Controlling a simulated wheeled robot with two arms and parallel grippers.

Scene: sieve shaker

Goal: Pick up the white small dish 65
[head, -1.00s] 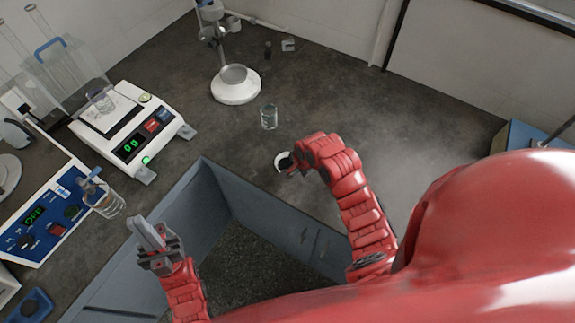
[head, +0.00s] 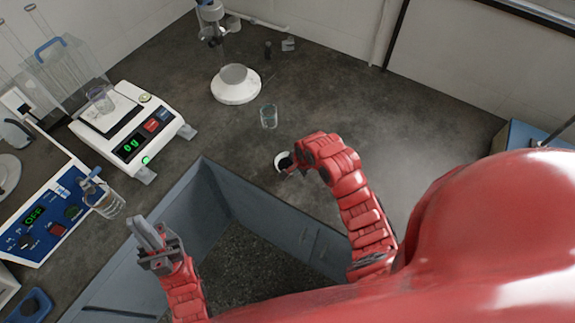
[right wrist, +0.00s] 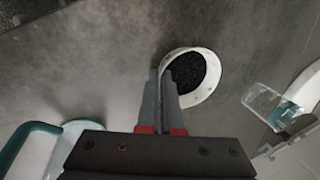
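The white small dish (head: 281,162) is a round white cup on the bench, at the tip of my right arm in the head view. In the right wrist view the dish (right wrist: 215,84) holds dark grains. My right gripper (right wrist: 162,74) has its fingers close together at the dish's near-left rim, one outside and one over the inside, with the rim between them. In the head view the right gripper's fingers are mostly hidden by its own arm. My left gripper (head: 149,224) is over the bench's front edge, empty, its fingers a little apart.
A glass beaker (head: 268,116) stands just behind the dish. A white-based stand (head: 236,90) is farther back. A balance (head: 132,125) with a beaker on it and a blue control panel (head: 45,222) are at the left. Bench right of the dish is clear.

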